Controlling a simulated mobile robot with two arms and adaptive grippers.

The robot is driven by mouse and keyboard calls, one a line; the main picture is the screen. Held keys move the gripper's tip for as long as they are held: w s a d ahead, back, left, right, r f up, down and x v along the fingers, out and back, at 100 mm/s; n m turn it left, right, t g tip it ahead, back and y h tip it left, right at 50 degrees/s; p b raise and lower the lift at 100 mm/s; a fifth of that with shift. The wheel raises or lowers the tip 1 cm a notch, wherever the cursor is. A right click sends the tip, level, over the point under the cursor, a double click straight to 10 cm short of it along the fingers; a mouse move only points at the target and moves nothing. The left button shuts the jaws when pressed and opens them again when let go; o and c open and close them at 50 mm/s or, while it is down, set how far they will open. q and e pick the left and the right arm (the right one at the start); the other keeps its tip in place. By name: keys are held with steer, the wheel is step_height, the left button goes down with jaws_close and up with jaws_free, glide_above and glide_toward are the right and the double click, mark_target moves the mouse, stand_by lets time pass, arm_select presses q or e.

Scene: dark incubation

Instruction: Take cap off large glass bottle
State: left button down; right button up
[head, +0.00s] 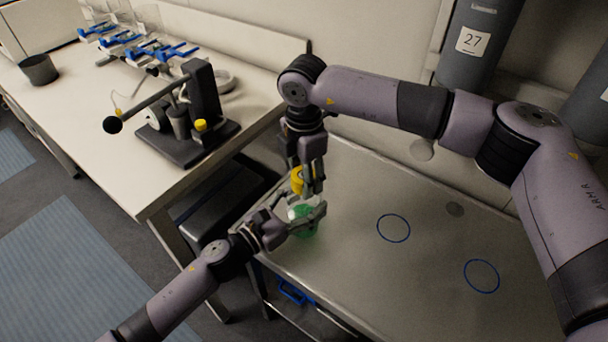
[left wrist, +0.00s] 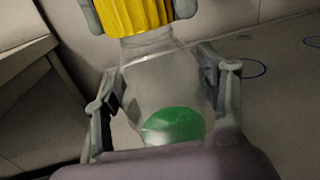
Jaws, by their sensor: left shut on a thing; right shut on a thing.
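The large glass bottle (head: 300,214) is clear, with green contents low inside, and stands over the grey table's near left corner. Its body also shows in the left wrist view (left wrist: 150,75). My left gripper (head: 304,208) is shut around the bottle's body, one finger on each side. The ribbed yellow cap (head: 297,181) is at the top of the neck and fills the top of the left wrist view (left wrist: 138,16). My right gripper (head: 308,183) comes from above and is shut on the cap. I cannot tell whether the cap is loose on the neck.
The grey table (head: 345,250) has two blue circles (head: 393,228) and clear room to the right. A white bench (head: 95,120) at left bears a dark lever device (head: 200,110), a dark cup (head: 39,69) and blue-clamped glassware. A grey cylinder marked 27 (head: 478,65) is behind.

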steer(key=n, duration=0.3)
steer(key=shift+n, duration=0.4)
steer(key=n, duration=0.7)
steer(key=shift+n, duration=0.4)
steer(key=n, duration=0.3)
steer(key=shift+n, duration=0.3)
steer(key=n, duration=0.5)
steer(key=shift+n, duration=0.3)
steer(key=n, duration=0.3)
steer(key=shift+n, duration=0.4)
steer(key=n, duration=0.3)
steer(key=shift+n, duration=0.4)
steer(key=n, duration=0.5)
steer(key=shift+r+n, duration=0.1)
steer(key=shift+n, duration=0.2)
steer(key=n, duration=0.5)
steer(key=shift+n, duration=0.3)
steer(key=n, duration=0.5)
steer(key=shift+n, duration=0.3)
steer(key=n, duration=0.3)
steer(key=shift+n, duration=0.4)
